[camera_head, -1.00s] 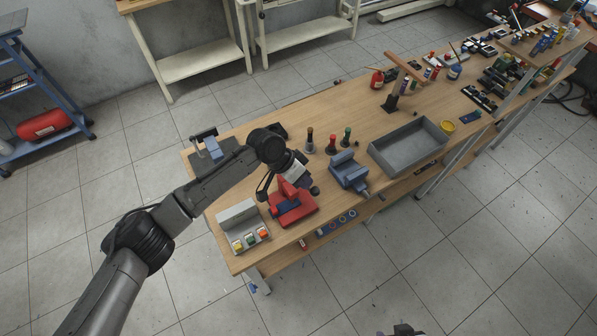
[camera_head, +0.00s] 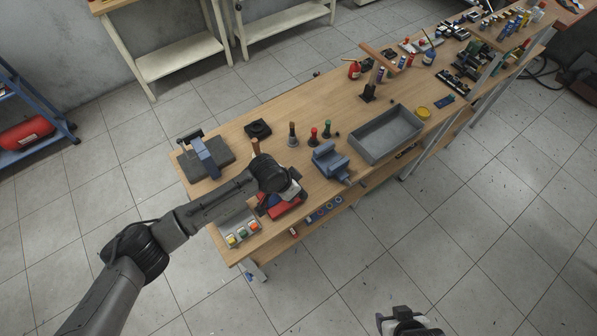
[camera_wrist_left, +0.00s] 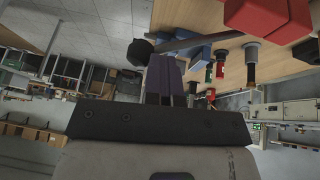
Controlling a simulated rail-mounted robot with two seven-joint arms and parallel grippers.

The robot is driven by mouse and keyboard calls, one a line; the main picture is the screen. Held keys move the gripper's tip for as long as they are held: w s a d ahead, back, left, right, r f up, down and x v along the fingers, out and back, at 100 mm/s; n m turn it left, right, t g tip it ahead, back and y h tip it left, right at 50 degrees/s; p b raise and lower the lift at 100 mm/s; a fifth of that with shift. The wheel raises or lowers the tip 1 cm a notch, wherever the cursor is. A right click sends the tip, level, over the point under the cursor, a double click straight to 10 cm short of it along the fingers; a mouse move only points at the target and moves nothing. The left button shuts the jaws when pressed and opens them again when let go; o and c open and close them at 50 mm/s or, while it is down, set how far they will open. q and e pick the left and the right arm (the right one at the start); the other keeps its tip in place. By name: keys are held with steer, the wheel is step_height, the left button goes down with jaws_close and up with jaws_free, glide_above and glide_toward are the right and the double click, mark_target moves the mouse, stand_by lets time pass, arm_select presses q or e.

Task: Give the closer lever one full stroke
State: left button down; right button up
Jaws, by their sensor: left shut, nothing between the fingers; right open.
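The red device (camera_head: 287,208) sits near the front left of the bench, partly hidden by my left arm. In the left wrist view a grey lever (camera_wrist_left: 190,42) with a black ball end crosses near the red body (camera_wrist_left: 262,15). I cannot tell for certain that it is the closer lever. My left gripper (camera_wrist_left: 165,62) is shut and empty, with its fingertips close to the lever's ball end; contact is unclear. In the head view this gripper is mostly hidden over the red device. My right gripper (camera_head: 405,318) is open, in front of the bench and away from it.
A blue vise (camera_head: 329,162) and grey tray (camera_head: 385,135) are to the right. A grey block with a blue bar (camera_head: 205,157) is at the left end.

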arm_select(q)
steer(key=s+d+f+m+t+y+p, duration=0.1)
steer(key=s+d+f+t+y, duration=0.1)
steer(key=f, duration=0.6)
steer(key=shift+s+d+f+t+y, duration=0.15)
steer(key=shift+s+f+t+y, duration=0.3)
steer(key=shift+t, duration=0.35)
arm_select(e)
step_height(320, 180, up, 2)
steer(key=shift+a+r, duration=0.15)
arm_select(q)
steer(key=shift+s, duration=0.1)
steer(key=w+r+p+v, duration=0.1)
steer(key=p+v, duration=0.3)
steer(key=v, duration=0.9)
steer(key=shift+w+p, duration=0.25)
steer(key=shift+p, duration=0.1)
arm_select(e)
steer(key=shift+s+r, duration=0.1)
steer(key=shift+r, duration=2.05)
